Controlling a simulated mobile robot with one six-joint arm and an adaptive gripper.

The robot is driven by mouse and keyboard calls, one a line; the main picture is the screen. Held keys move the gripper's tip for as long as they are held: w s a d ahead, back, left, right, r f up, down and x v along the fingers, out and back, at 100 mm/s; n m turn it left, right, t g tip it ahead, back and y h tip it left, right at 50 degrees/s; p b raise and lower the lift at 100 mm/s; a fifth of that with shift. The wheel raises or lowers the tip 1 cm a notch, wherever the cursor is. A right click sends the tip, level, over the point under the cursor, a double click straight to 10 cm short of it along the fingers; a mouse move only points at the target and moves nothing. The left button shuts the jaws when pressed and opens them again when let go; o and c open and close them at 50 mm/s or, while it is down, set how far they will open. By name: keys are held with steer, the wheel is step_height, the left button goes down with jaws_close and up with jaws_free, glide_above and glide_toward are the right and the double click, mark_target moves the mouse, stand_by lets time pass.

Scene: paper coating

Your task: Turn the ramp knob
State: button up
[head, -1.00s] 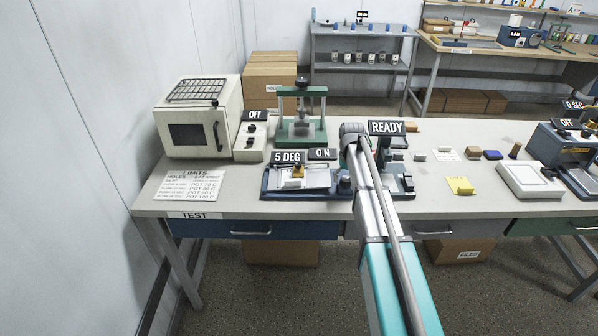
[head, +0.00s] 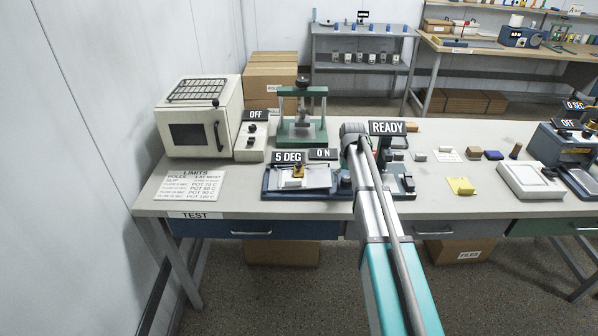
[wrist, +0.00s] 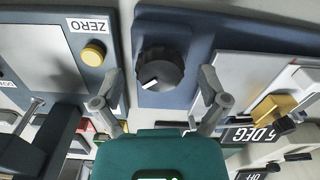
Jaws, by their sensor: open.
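The ramp knob (wrist: 160,70) is a black ribbed dial with a white pointer mark, on the dark blue base of the tilting-ramp device (wrist: 193,22) in the wrist view. In the head view it is a small dark knob (head: 345,181) at the right end of that device (head: 300,192), partly beside my arm. The device's labels read "5 DEG" and "ON". My gripper (wrist: 158,98) is open, its two grey fingers spread to the left and right of the knob. No contact with the knob shows. In the head view my arm hides the gripper.
Left of the knob in the wrist view is a device with a yellow button (wrist: 93,53) marked "ZERO". On the bench stand a green press (head: 302,130), an oven (head: 205,135), a yellow pad (head: 461,186) and a limits card (head: 189,184). The front edge is mostly clear.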

mark_target(347, 179)
steer(key=shift+r, duration=0.1)
step_height(347, 179, up, 3)
steer(key=n+p, duration=0.1)
steer(key=n, duration=0.1)
steer(key=n+p, duration=0.1)
steer(key=shift+f+n+p, duration=0.2)
steer(key=shift+n+p, duration=0.2)
step_height(347, 179, up, 4)
steer(key=n+p, duration=0.4)
steer(key=n, duration=0.2)
steer(key=shift+r+n, duration=0.1)
steer(key=shift+n, duration=0.3)
step_height(347, 179, up, 7)
steer(key=n+p, duration=0.7)
steer(key=n, duration=0.5)
steer(key=shift+f, duration=0.25)
step_height(347, 179, down, 14)
steer(key=b, duration=1.4)
steer(key=shift+r, duration=0.2)
